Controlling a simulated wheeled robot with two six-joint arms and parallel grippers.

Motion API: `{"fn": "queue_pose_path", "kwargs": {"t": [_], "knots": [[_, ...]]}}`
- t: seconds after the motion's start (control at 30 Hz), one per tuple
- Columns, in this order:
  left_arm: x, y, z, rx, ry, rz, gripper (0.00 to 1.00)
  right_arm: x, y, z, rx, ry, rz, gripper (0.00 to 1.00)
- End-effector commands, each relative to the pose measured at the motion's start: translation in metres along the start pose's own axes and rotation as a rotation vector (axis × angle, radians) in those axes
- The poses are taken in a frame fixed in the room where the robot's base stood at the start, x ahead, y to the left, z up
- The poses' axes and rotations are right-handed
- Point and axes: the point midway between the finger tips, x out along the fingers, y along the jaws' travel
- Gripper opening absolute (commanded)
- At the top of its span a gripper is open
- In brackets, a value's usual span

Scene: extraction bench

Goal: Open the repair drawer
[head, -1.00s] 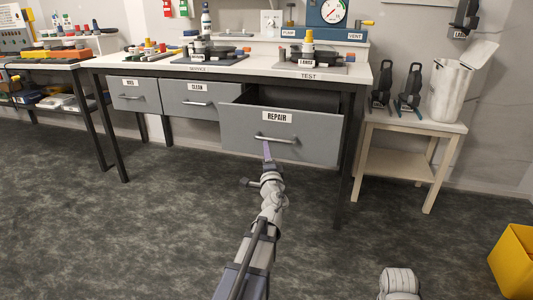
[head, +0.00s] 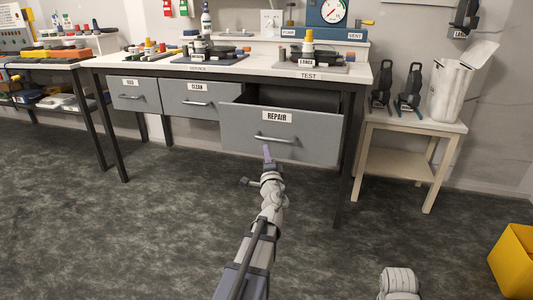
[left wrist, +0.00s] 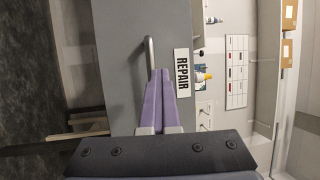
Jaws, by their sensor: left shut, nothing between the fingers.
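The repair drawer (head: 250,134) is a grey drawer with a REPAIR label, under the right part of the bench. It stands pulled out, with its dark inside showing above the front. Its metal bar handle (head: 274,140) is on the front below the label. My left gripper (head: 267,149) is shut and empty, just in front of and below the handle in the head view. In the left wrist view the purple fingers (left wrist: 160,75) point at the drawer front (left wrist: 120,45), close to the handle (left wrist: 149,52). Contact cannot be told. My right gripper is not in view.
The CLEAN drawer (head: 190,102) and another labelled drawer (head: 135,96) to its left look closed. A small side table (head: 410,122) with a white bin (head: 446,92) stands at the right. A yellow box (head: 514,262) is at lower right. The floor before the bench is clear.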

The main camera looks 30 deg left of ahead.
Motion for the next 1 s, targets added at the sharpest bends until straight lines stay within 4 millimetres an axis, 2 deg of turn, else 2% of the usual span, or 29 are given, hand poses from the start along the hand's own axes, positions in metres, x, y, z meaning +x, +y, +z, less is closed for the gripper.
{"fn": "queue_pose_path", "kwargs": {"t": [0.53,0.9,1.0], "knots": [[0.0000,0.0000,0.0000,0.000,0.000,0.000,0.01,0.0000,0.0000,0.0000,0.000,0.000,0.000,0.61],[0.0000,0.0000,0.0000,0.000,0.000,0.000,0.42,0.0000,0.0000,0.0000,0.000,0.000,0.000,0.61],[0.0000,0.0000,0.0000,0.000,0.000,0.000,0.50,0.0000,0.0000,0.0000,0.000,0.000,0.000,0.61]]}}
